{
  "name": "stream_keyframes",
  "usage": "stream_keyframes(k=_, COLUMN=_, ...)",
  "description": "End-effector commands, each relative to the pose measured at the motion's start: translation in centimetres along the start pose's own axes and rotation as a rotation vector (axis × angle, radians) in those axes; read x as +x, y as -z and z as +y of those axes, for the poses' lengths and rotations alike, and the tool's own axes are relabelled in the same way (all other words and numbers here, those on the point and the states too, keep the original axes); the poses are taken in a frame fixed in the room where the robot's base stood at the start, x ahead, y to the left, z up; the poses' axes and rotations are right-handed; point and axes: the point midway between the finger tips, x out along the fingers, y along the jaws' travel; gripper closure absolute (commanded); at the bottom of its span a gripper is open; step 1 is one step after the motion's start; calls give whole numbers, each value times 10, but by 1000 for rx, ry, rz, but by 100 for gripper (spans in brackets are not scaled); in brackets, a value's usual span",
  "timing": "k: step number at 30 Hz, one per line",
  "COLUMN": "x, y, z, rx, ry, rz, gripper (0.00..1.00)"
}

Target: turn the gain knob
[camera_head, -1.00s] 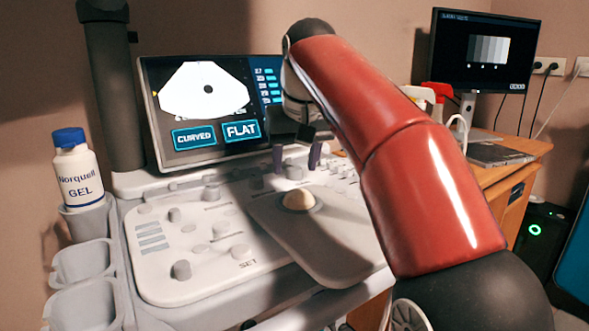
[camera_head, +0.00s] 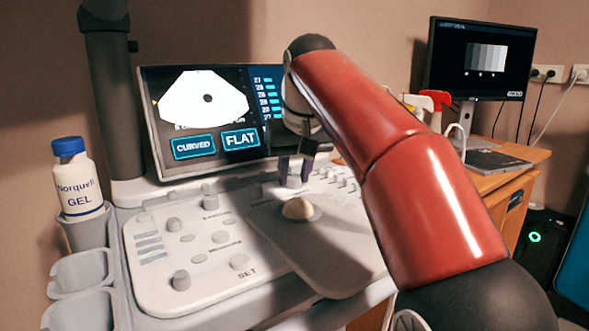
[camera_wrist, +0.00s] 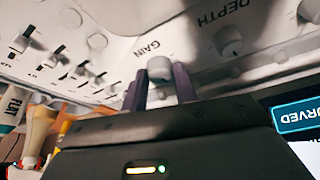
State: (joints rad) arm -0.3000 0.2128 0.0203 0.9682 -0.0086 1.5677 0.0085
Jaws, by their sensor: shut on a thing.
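The gain knob (camera_wrist: 160,68) is a small pale round knob beside the printed word GAIN in the wrist view. My gripper (camera_wrist: 160,84) has one purple finger on each side of it and is shut on it. In the head view my gripper (camera_head: 294,172) points down at the upper part of the console panel (camera_head: 335,235), behind the trackball (camera_head: 298,209). The knob (camera_head: 293,182) shows only partly there, between the fingertips.
A depth knob (camera_wrist: 229,41) stands beside the gain knob, and several sliders (camera_wrist: 57,55) lie on the other side. The console screen (camera_head: 205,115) rises behind the panel. A gel bottle (camera_head: 79,178) stands in a holder at left.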

Motion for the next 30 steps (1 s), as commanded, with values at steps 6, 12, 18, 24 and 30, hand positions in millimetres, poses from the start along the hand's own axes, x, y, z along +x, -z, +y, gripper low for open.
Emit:
stream_keyframes(k=6, x=-4, y=1, z=2, rx=-111, ry=48, rz=0, gripper=94)
stream_keyframes(k=12, x=-3, y=2, z=3, rx=-240, ry=101, rz=0, gripper=94)
stream_keyframes(k=18, x=-3, y=2, z=3, rx=-350, ry=147, rz=0, gripper=94)
stream_keyframes(k=24, x=-2, y=2, z=4, rx=-417, ry=174, rz=3, gripper=94)
stream_keyframes(k=30, x=-1, y=2, z=4, rx=-444, ry=184, rz=3, gripper=94)
